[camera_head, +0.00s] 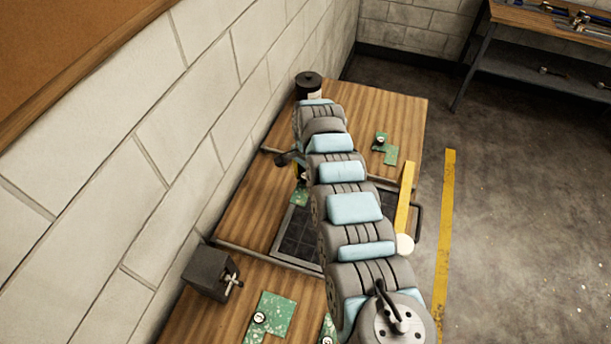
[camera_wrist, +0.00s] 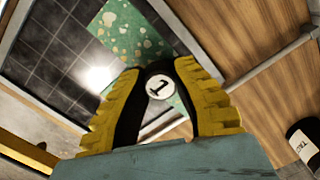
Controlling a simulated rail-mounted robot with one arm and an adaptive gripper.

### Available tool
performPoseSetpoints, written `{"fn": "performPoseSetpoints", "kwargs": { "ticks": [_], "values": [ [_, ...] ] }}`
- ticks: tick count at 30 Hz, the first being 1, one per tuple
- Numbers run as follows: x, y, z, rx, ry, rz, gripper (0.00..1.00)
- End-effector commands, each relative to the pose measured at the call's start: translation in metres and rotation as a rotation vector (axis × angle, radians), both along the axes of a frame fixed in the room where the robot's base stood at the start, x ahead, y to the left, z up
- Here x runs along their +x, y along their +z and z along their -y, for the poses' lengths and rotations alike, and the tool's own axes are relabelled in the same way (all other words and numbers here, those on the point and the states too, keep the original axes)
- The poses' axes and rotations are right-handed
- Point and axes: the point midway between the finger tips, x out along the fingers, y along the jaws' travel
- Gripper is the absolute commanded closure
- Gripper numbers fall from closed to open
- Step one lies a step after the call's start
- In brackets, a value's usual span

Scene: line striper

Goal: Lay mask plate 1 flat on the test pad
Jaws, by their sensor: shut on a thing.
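Mask plate 1 is a green speckled plate (camera_wrist: 132,32) with a round knob marked "1" (camera_wrist: 159,87). My gripper (camera_wrist: 160,78) has its yellow fingers shut on this knob in the wrist view. The dark tiled pad (camera_wrist: 45,62) in its metal frame lies to the left there, and the plate overlaps its edge in the picture. In the head view the plate (camera_head: 293,196) shows left of my arm, near the far-left corner of the tiled pad (camera_head: 295,240). My arm hides part of both. I cannot tell the plate's height above the pad.
Other green plates lie on the bench, at the front (camera_head: 285,306) and far right (camera_head: 391,155). A dark box (camera_head: 206,268) stands by the wall at the left. A black-lidded can (camera_head: 308,82) stands at the far end. A yellow bar (camera_head: 405,190) lies right of my arm.

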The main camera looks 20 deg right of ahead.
Motion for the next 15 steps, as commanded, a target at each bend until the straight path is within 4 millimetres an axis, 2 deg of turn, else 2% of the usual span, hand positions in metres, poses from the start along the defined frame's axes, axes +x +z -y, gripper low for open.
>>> {"fn": "performPoseSetpoints", "kwargs": {
  "ticks": [1, 15],
  "values": [
    [0.000, -0.010, 0.000, -0.001, 0.000, 0.000, 1.00],
    [0.001, -0.051, 0.000, 0.000, 0.000, 0.003, 1.00]
  ]
}}
